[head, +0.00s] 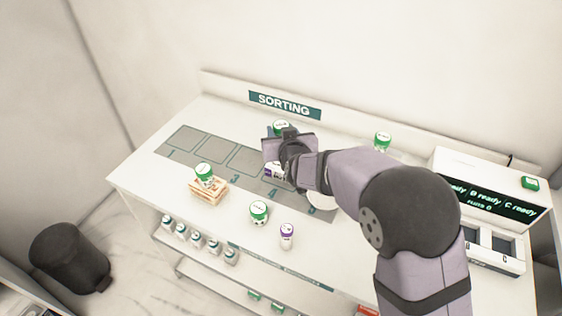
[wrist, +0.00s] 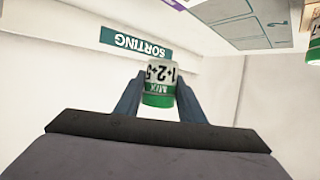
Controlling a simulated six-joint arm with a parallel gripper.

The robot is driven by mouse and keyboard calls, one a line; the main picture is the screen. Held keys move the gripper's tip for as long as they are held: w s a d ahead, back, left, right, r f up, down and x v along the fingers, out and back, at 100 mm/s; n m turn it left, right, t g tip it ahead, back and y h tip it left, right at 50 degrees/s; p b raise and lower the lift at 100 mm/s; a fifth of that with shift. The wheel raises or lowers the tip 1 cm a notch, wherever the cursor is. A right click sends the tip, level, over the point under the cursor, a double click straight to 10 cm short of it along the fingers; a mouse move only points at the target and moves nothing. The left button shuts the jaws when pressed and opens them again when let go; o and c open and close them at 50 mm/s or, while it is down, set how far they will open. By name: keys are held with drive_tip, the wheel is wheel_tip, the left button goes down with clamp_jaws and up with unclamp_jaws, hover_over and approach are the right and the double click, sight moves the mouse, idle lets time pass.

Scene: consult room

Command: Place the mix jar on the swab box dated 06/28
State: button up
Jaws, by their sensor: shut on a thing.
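The mix jar (wrist: 159,80) is white with a green lid, and its label reads MIX 1+2+5. My gripper (wrist: 158,88) is shut on it, a finger on each side. It appears upside down in the wrist view. In the head view my gripper (head: 277,144) is over the back of the counter, with a green-lidded jar (head: 281,126) at its fingers. A small white and purple box (head: 273,170) lies just below my gripper, partly hidden by it. I cannot read a date on it, so I cannot tell whether it is the 06/28 swab box.
A green-lidded jar (head: 204,172) sits on a wooden crate (head: 208,193) at left. Another green-lidded jar (head: 258,211) and a purple-lidded jar (head: 287,234) stand in front. A further green-lidded jar (head: 382,140) stands behind my arm. A display machine (head: 485,195) is at right.

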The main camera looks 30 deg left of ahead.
drive_tip(key=shift+f+p, duration=1)
drive_tip(key=shift+f, duration=3.7)
drive_tip(key=shift+f, duration=0.2)
drive_tip(key=o, duration=1)
drive_tip(key=shift+r, duration=0.2)
drive_tip(key=b+v, duration=0.3)
drive_tip(key=v, duration=0.9)
drive_tip(key=shift+b, duration=0.3)
